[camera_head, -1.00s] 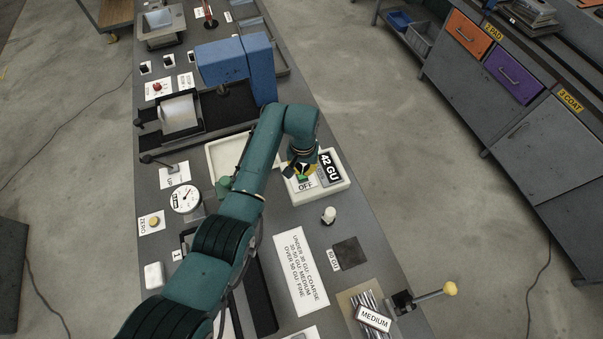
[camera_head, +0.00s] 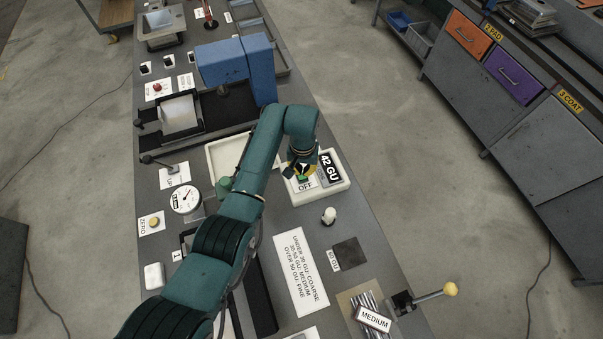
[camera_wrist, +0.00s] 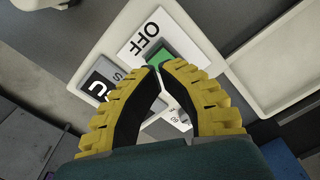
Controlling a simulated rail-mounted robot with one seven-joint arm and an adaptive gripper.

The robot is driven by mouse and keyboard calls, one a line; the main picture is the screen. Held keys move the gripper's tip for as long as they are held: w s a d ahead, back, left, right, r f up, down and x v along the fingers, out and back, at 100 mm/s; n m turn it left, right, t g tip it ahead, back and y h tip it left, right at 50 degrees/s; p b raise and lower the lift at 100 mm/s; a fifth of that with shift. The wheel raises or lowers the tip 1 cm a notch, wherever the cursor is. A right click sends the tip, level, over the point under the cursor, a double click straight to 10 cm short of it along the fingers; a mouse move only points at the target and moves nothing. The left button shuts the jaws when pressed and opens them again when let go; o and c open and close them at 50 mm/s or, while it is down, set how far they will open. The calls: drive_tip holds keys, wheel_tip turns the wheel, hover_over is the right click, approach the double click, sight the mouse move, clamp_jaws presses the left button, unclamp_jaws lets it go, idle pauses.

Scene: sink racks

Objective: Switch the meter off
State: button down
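The meter (camera_head: 337,183) is a white box on the bench, with a black display reading "42 GU" (camera_head: 329,168) and a white "OFF" label (camera_head: 305,187). In the wrist view the OFF label (camera_wrist: 146,34) lies beside a green switch (camera_wrist: 158,57), partly hidden by my fingers. My gripper (camera_head: 301,170) is over the meter at the switch. In the wrist view my yellow-ridged gripper (camera_wrist: 165,68) has its fingertips close together, in front of or against the green switch. I cannot tell if they touch it. Nothing is seen held between them.
A white tray (camera_head: 216,166) lies left of the meter. A white knob (camera_head: 329,214) and a dark square plate (camera_head: 348,252) are below it. A blue machine (camera_head: 250,68) stands behind. A yellow-tipped lever (camera_head: 449,289) sticks out at the bench's right edge.

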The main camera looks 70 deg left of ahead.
sight(302, 177)
drive_tip(key=shift+f+b, duration=1.35)
drive_tip(key=shift+f, duration=0.75)
idle(0.6)
drive_tip(key=shift+r, duration=0.1)
wheel_tip(302, 177, up, 7)
drive_tip(key=p, duration=0.7)
idle(0.4)
